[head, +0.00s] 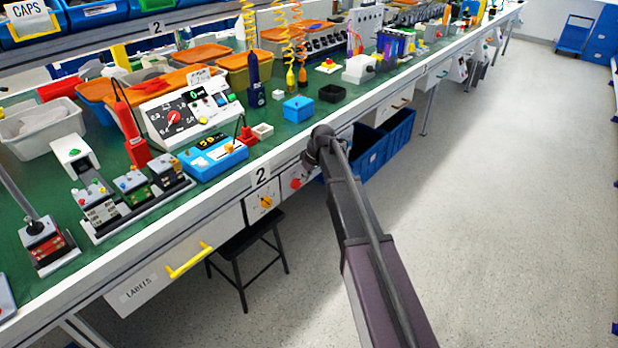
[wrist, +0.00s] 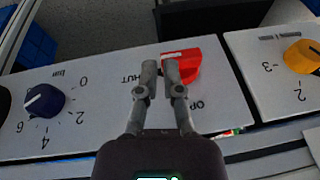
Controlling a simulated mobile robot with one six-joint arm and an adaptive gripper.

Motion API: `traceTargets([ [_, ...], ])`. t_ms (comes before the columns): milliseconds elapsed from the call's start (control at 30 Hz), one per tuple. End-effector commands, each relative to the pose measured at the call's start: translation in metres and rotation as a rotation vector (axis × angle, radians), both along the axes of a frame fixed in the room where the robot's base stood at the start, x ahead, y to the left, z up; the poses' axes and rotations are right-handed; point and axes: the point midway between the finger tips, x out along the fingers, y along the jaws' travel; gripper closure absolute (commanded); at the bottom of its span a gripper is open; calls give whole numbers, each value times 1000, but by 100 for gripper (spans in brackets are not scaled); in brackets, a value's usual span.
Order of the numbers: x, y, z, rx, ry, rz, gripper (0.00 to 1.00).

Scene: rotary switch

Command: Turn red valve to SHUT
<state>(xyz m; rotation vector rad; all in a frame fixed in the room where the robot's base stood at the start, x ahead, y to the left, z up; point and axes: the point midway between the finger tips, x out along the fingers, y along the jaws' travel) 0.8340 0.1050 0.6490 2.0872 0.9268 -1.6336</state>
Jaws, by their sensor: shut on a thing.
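The red valve (wrist: 187,66) is a red knob with a white mark at one end, on a white panel in the wrist view. My gripper (wrist: 160,68) has its two fingers close together at the knob's left end, shut on it. Part of a SHUT label shows left of the fingers, its first letter hidden. Part of an OPEN label shows below the knob, partly covered by my right finger. In the head view the red valve (head: 296,183) shows on the bench front, beside my arm; the fingertips are hidden there.
A dark blue knob (wrist: 44,100) with a numbered scale is left of the valve in the wrist view. A yellow knob (wrist: 302,56) is on a separate panel at right. In the head view, a black stool (head: 247,252) stands below, and blue bins (head: 385,140) sit under the bench.

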Motion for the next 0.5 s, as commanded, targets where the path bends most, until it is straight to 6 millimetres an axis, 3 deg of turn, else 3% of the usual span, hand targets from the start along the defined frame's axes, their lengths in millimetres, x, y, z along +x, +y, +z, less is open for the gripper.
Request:
traceTargets([
  [500,-3,14,-1,-8,-1,15,100],
])
